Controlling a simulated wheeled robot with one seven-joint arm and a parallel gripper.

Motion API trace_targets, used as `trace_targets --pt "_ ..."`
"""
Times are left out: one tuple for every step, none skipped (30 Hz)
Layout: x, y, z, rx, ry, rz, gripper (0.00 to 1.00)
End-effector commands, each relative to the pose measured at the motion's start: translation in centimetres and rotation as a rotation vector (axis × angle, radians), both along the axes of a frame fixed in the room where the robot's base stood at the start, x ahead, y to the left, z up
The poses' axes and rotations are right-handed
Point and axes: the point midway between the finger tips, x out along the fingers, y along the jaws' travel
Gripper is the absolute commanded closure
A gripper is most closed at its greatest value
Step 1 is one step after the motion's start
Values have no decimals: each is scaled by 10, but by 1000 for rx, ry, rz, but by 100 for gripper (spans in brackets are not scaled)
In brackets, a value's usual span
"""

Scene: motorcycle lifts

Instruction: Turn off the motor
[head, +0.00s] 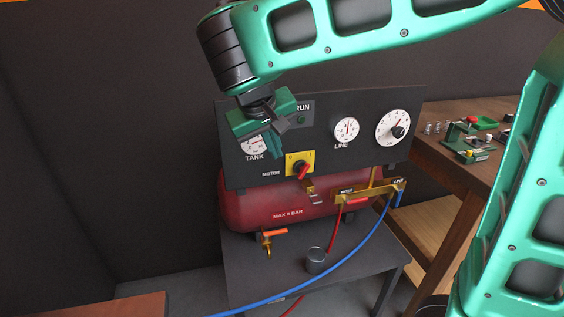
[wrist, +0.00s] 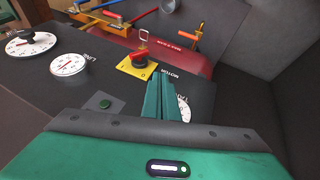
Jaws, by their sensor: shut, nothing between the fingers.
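The motor switch is a red knob (head: 303,172) on a yellow plate (head: 293,158), low on the dark upright panel (head: 318,130). Its handle slants toward the upper right, to the side of the plate's right-hand mark. The knob (wrist: 140,57) also shows in the wrist view, just beyond my fingertips. My gripper (head: 277,153) is shut and empty, in front of the panel, up and left of the knob. It partly hides the TANK gauge (head: 253,146). A dark green RUN lamp (head: 301,119) sits above the switch, and it looks unlit.
A red air tank (head: 250,205) lies below the panel on a dark stand (head: 240,255). A brass manifold (head: 352,194), an orange-handled valve (head: 273,232) and red and blue hoses (head: 345,255) are near it. A wooden bench (head: 465,120) with small parts stands at the right.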

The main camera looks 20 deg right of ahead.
Motion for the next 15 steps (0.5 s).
trace_targets --pt "2 -2 -5 -2 3 -1 100" --pt "3 -4 -9 -3 3 -1 100" --pt "6 -6 -14 -3 4 -2 100" --pt "7 -7 -18 -2 5 -2 100" --pt "10 -9 -22 -3 3 -2 100" --pt "12 -10 -29 -3 4 -2 100" --pt "15 -12 -34 -3 5 -2 100" --pt "17 -14 -39 -3 4 -2 100" --pt "20 -17 -45 -3 4 -3 100" --pt "23 -18 -50 -3 3 -4 100" --pt "24 -20 -55 -3 5 -2 100" --pt "27 -22 -62 -3 5 -2 100" --pt "30 -24 -67 -3 5 -2 100" --pt "32 -25 -71 -3 4 -3 100" --pt "35 -27 -77 -3 3 -2 100"
